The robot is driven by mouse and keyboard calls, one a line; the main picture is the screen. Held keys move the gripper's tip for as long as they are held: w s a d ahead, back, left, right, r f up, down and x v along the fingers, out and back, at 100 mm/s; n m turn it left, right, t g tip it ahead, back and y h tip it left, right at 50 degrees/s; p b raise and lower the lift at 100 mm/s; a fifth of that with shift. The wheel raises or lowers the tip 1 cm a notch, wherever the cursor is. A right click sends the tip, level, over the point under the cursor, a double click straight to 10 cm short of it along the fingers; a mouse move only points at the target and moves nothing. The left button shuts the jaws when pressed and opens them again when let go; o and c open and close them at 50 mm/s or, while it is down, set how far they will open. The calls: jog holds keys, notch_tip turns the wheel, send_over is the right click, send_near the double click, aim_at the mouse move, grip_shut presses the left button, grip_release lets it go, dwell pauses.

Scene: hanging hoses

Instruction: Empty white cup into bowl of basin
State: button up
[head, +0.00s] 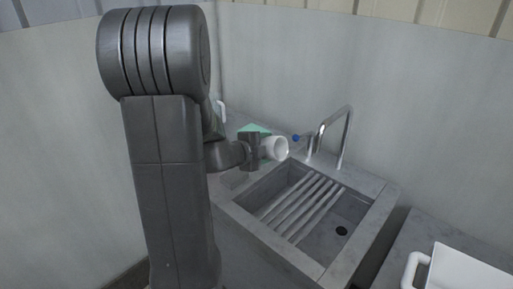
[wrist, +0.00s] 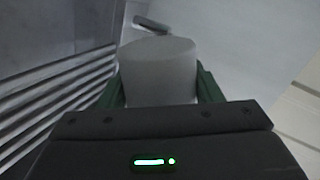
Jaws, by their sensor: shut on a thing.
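The white cup (head: 274,148) is in my gripper (head: 260,148), in the air by the back left of the basin in the head view. It lies on its side, with its mouth toward the right. In the wrist view the cup (wrist: 158,72) sits between the two green fingers of my gripper (wrist: 159,86), which are shut on it. The inside of the cup is too small to make out. The grey basin (head: 240,216) has a sunken bowl (head: 318,240) with a dark drain and several ribbed bars across its left part.
A metal tap (head: 346,135) arches over the back of the basin, with a small blue knob (head: 296,138) to its left. A white handle (head: 220,110) shows behind my arm. A white container (head: 465,270) stands at the front right. Curved walls close in behind.

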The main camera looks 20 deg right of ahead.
jog(key=shift+s+d+r+n+g+h+p, duration=0.1)
jog(key=shift+r+n+g+h+p, duration=0.2)
jog(key=shift+p, duration=0.45)
jog(key=shift+s+d+r+n+g+y+p, duration=0.1)
jog(key=shift+r+n+p, duration=0.35)
jog(key=shift+p, duration=0.25)
jog(key=shift+s+r+n+g+h+p, duration=0.1)
jog(key=shift+r+n+g+h+p, duration=0.2)
jog(key=shift+p, duration=0.45)
jog(key=n+p, duration=0.1)
jog(key=r+p, duration=0.1)
jog(key=r+n+h+p, duration=0.1)
jog(key=p, duration=0.1)
jog(key=shift+s+d+n+g, duration=0.2)
jog(key=shift+s+n+g, duration=0.05)
jog(key=shift+n+g, duration=0.15)
jog(key=n+p, duration=0.1)
jog(key=r+n+h+p, duration=0.1)
jog(key=n+p, duration=0.1)
jog(key=shift+s+r+g, duration=0.15)
jog(key=shift+r+g, duration=0.05)
jog(key=shift+g, duration=0.2)
jog(key=shift+d+r+n+h, duration=0.1)
jog(key=shift+r+n+h, duration=0.05)
jog(key=shift+n+h, duration=0.6)
jog(key=shift+s+r+n, duration=0.15)
jog(key=shift+r+n, duration=0.1)
jog(key=shift+n, duration=0.35)
